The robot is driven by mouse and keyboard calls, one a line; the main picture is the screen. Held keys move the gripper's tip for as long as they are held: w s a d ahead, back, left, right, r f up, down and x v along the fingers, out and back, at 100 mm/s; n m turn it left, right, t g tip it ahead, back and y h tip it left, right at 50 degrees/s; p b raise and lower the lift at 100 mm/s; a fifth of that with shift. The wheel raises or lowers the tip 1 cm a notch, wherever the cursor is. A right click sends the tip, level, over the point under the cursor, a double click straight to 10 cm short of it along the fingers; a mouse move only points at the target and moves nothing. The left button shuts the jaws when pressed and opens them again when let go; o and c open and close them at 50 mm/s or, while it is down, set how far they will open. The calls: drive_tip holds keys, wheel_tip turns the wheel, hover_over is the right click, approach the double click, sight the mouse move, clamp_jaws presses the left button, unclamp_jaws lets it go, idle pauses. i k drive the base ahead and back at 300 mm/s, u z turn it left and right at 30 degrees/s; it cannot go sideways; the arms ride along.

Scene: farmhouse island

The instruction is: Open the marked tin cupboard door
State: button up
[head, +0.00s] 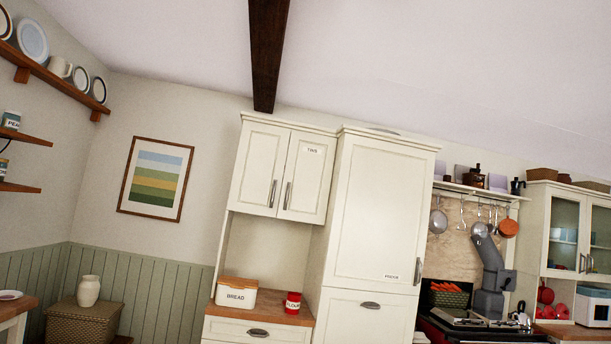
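The tin cupboard is the cream upper wall cabinet (279,168) left of centre in the head view. It has two doors, both shut. The right door (305,178) bears a small white label (313,150) near its top that seems to read TINS. Its upright metal handle (288,195) is at the lower left of the door, beside the left door's handle (273,193). The left door (260,167) has no label. I cannot make out my gripper's fingers in this view.
Below the cupboard, a bread box (236,293) and red flour tin (292,303) stand on a wooden counter. A tall cream cabinet (372,213) adjoins on the right. Further right are a cooker (480,325) and hanging pans (438,221). A wicker chest (82,322) is lower left. The picture is tilted.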

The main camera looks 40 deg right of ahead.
sight(307, 182)
drive_tip(key=z, duration=0.2)
drive_tip(key=i, duration=0.45)
drive_tip(key=z, duration=0.6)
drive_tip(key=i, duration=1.25)
drive_tip(key=z, duration=0.75)
drive_tip(key=i, duration=2.55)
drive_tip(key=u, duration=0.65)
drive_tip(key=i, duration=1.1)
drive_tip(key=u, duration=0.25)
